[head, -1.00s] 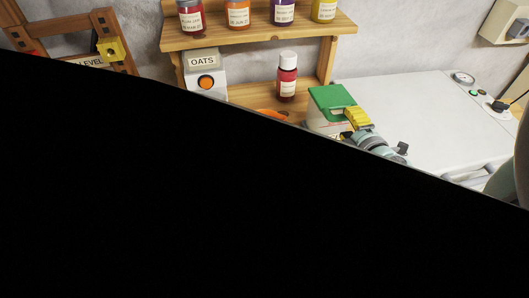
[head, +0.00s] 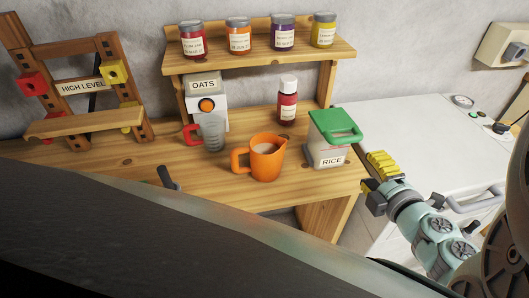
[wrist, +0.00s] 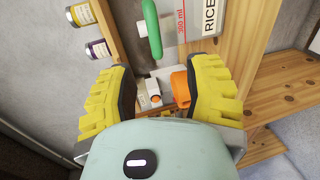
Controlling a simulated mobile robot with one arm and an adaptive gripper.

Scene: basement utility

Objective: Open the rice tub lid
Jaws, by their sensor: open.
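The rice tub (head: 328,156) is a clear and white box labelled RICE, standing upright at the right end of the wooden bench. Its green lid (head: 322,119) covers the top and has a raised loop handle. My gripper (head: 378,172) has yellow ribbed fingers and is just right of the tub, below lid height and apart from it. In the wrist view the two fingers (wrist: 158,98) are spread wide with nothing held between them. The tub (wrist: 194,22) shows at the top of that view, beyond the fingertips, with the green handle (wrist: 152,28) beside it.
An orange jug (head: 262,160) stands left of the tub. A red bottle (head: 287,105), an oats dispenser (head: 205,90) and a red-handled cup (head: 210,134) are behind. A white chest appliance (head: 410,120) is at right.

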